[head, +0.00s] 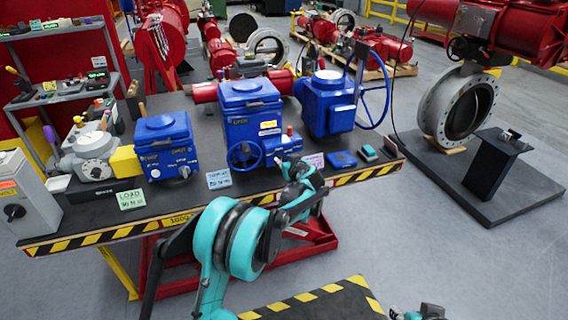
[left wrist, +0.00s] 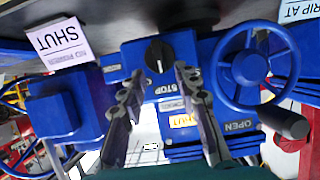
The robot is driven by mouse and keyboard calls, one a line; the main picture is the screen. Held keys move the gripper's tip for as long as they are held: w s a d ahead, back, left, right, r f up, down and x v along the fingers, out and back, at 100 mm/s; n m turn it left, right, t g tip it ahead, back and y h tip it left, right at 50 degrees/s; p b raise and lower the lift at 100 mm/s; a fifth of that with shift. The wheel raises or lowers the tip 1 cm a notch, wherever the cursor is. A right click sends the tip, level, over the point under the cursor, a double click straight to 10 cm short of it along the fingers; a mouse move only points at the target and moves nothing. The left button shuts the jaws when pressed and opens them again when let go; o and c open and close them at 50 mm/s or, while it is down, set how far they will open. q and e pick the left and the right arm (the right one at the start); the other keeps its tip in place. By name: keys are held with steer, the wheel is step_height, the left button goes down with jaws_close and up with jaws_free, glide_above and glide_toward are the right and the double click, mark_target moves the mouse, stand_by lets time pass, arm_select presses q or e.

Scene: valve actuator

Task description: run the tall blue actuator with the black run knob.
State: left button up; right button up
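The tall blue actuator (head: 250,98) stands mid-table, with a blue handwheel (head: 245,155) on its front. In the left wrist view, the round black knob (left wrist: 158,55) with a pale pointer line sits on a blue housing, with "STOP" lettering beside it. The handwheel (left wrist: 243,68) is to its right. My left gripper (left wrist: 159,76) is open and empty, its fingers apart and pointing at the knob; contact cannot be told. In the head view my left gripper (head: 283,161) is at the actuator's lower right front and hides the knob. Part of my right gripper (head: 420,313) shows at the bottom edge.
A smaller blue actuator (head: 165,146) stands left, and another blue one (head: 326,105) with a large handwheel (head: 374,92) stands right. Cards stand along the front, including a green LOAD card (head: 131,199). A blue box (head: 342,159) lies on the table at right.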

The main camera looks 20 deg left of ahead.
arm_select(q)
steer(key=shift+x, duration=0.85)
steer(key=shift+r, duration=0.1)
jaws_close()
steer(key=m, duration=0.1)
steer(key=m+y, duration=0.1)
steer(key=m+g+y, duration=0.1)
steer(key=shift+w+d+p, duration=0.3)
steer(key=shift+d+p, duration=0.05)
steer(key=shift+d, duration=0.05)
steer(key=shift+w+d+f+m+g+y, duration=0.1)
steer(key=shift+d+f+m+g+y, duration=0.1)
steer(key=shift+m+y, duration=0.45)
steer(key=shift+w+d+f+m+g+y, duration=0.1)
steer(key=shift+d+f+m+y, duration=0.2)
steer(key=shift+m, duration=0.55)
steer(key=shift+a, duration=0.15)
